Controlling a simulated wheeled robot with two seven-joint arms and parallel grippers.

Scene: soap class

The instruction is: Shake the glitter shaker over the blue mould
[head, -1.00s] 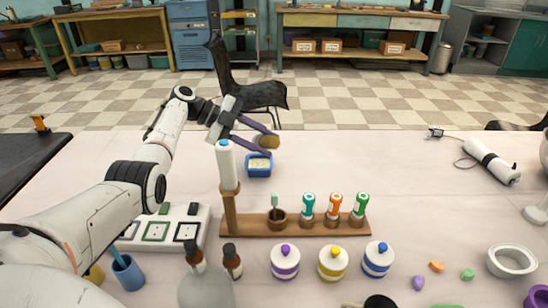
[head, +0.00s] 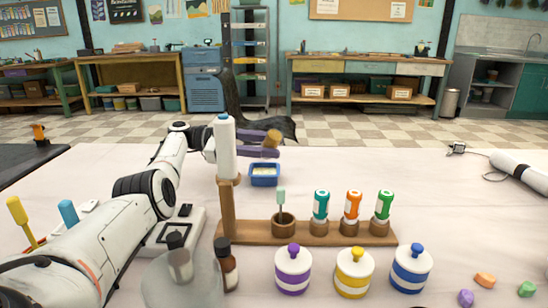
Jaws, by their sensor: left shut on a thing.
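The blue mould (head: 264,180) is a small open tray on the white table, with pale cream filling inside. My left gripper (head: 273,146) has purple fingers and is shut on the small gold-brown glitter shaker (head: 272,137). It holds the shaker tilted in the air, just above the mould in the picture. The fingers hide part of the shaker, so I cannot tell which end points down. The white bottle in front hides part of the gripper's body. My right gripper is not in view.
A white blue-capped bottle (head: 225,150) stands on a post of the wooden rack (head: 335,240). The rack holds teal, orange and green bottles. Purple, yellow and blue lidded jars (head: 355,275) stand in front.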

